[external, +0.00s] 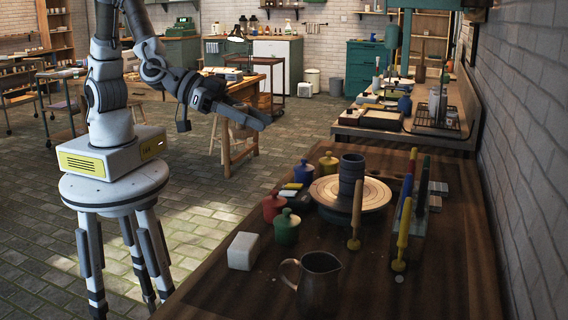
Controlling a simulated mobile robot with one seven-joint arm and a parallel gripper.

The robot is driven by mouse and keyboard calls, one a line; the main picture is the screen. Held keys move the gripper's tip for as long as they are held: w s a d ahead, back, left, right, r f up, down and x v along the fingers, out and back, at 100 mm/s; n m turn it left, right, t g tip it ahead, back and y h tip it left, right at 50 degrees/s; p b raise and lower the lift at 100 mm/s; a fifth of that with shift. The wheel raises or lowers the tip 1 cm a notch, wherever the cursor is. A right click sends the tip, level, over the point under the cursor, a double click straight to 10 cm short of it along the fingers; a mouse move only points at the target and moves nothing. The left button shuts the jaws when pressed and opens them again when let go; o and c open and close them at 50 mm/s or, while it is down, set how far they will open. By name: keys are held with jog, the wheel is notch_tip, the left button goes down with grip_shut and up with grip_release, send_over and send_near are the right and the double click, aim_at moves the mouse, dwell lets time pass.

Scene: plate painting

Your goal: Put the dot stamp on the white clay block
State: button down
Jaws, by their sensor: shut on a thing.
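The white clay block (243,251) sits near the left edge of the dark wooden table. My gripper (264,117) is in the air, above and beyond the block, pointing to the right. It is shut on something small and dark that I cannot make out. A wooden-handled tool (356,218) stands upright in front of the turntable. A yellow-handled tool (402,235) stands to its right, beside a rack (418,228) with coloured handles. I cannot tell which tool is the dot stamp.
A dark metal jug (319,283) stands right of the block. Green (286,229), red (273,207), blue (304,173) and yellow (328,164) lidded pots stand near the left edge. A turntable (376,194) bears a dark cylinder (351,177). The table's front right is clear.

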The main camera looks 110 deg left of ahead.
jog(key=s+d+f+n+y+b, duration=0.1)
jog(key=s+d+f+b, duration=0.3)
jog(key=f+b, duration=0.2)
jog(key=s+d+f+b, duration=0.3)
jog(key=s+f+b, duration=0.15)
jog(key=f, duration=0.25)
jog(key=b, duration=0.8)
send_over(244, 250)
jog(key=w+a, duration=0.1)
jog(key=a, duration=0.3)
notch_tip(244, 250, down, 8)
jog(key=shift+f+b, duration=0.9)
jog(key=shift+f, duration=0.8)
jog(key=shift+f, duration=0.1)
jog(key=shift+f, duration=0.15)
jog(key=c, duration=0.5)
grip_release()
